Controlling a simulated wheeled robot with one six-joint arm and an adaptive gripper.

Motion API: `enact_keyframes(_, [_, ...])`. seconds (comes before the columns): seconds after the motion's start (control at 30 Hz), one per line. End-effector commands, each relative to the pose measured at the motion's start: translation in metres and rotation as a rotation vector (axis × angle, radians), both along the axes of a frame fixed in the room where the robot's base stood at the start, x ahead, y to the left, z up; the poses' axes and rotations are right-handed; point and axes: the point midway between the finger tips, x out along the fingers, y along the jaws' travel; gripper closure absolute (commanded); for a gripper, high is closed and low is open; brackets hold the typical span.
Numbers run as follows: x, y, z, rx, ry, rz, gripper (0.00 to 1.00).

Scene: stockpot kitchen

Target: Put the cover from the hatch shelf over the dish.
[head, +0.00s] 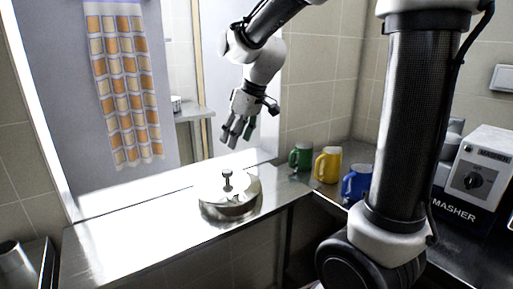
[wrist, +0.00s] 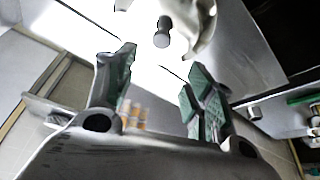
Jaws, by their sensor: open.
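A round, shiny metal cover (head: 235,191) with a dark knob (head: 227,178) sits on the steel shelf (head: 130,235) at the hatch. Glare hides much of its left side, and I cannot tell whether the dish is under it. In the wrist view the knob (wrist: 162,33) and part of the cover's curved edge (wrist: 207,22) show at the top. My gripper (head: 237,135) is open and empty above the cover, fingers pointing down and apart from the knob. The wrist view shows its two green-padded fingers (wrist: 162,65) spread, with the knob beyond their tips.
Green (head: 300,157), yellow (head: 327,165) and blue (head: 357,182) mugs stand on the counter to the right. A masher machine (head: 480,172) is at the far right. A checked cloth (head: 125,85) hangs behind the shelf. The shelf's left part is clear.

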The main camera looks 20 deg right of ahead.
Motion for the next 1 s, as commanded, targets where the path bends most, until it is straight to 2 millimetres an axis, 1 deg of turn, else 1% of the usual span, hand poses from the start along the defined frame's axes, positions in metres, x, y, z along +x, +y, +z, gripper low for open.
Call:
enact_keyframes(0.07, [-0.002,-0.001,0.002,0.0,-0.001,-0.004,0.47])
enact_keyframes(0.17, [-0.018,-0.013,0.009,0.001,-0.002,-0.041,0.47])
enact_keyframes(0.27, [-0.058,-0.038,0.021,0.002,0.001,-0.131,0.47])
enact_keyframes(0.3, [-0.079,-0.051,0.024,0.002,0.005,-0.179,0.47])
enact_keyframes(0.37, [-0.113,-0.068,0.027,0.0,0.008,-0.257,0.47])
enact_keyframes(0.4, [-0.134,-0.079,0.026,0.001,0.011,-0.308,0.47])
enact_keyframes(0.5, [-0.182,-0.101,0.021,-0.001,0.015,-0.428,0.47])
enact_keyframes(0.6, [-0.217,-0.114,0.014,-0.002,0.017,-0.519,0.47])
enact_keyframes(0.7, [-0.236,-0.121,0.007,-0.002,0.018,-0.573,0.47])
enact_keyframes(0.73, [-0.239,-0.123,0.006,-0.002,0.017,-0.582,0.47])
enact_keyframes(0.8, [-0.243,-0.124,0.005,-0.003,0.019,-0.593,0.47])
enact_keyframes(1.0, [-0.242,-0.124,0.005,-0.003,0.019,-0.593,0.47])
